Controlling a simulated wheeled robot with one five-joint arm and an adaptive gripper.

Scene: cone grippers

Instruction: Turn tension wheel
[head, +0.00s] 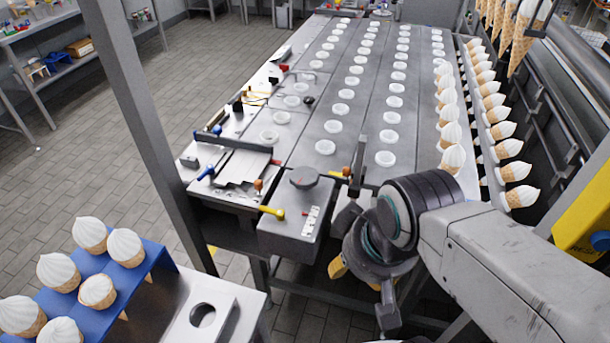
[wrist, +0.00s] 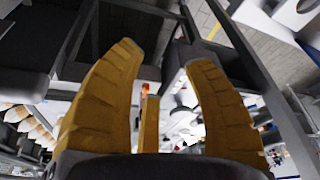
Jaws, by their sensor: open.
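A dark round disc (head: 304,178) sits flat on top of a grey box at the near end of the machine; it looks like a wheel, but I cannot be sure it is the tension wheel. My gripper (head: 337,267) is low to the right of this box in the head view, mostly hidden behind my wrist. I see nothing held.
A yellow-handled lever (head: 272,212) and an orange-knobbed lever (head: 346,171) stick out near the box. The long grey machine bed (head: 310,110) with rows of white cups runs away behind. Filled cones line its right side. A blue rack (head: 125,285) of cones stands at lower left.

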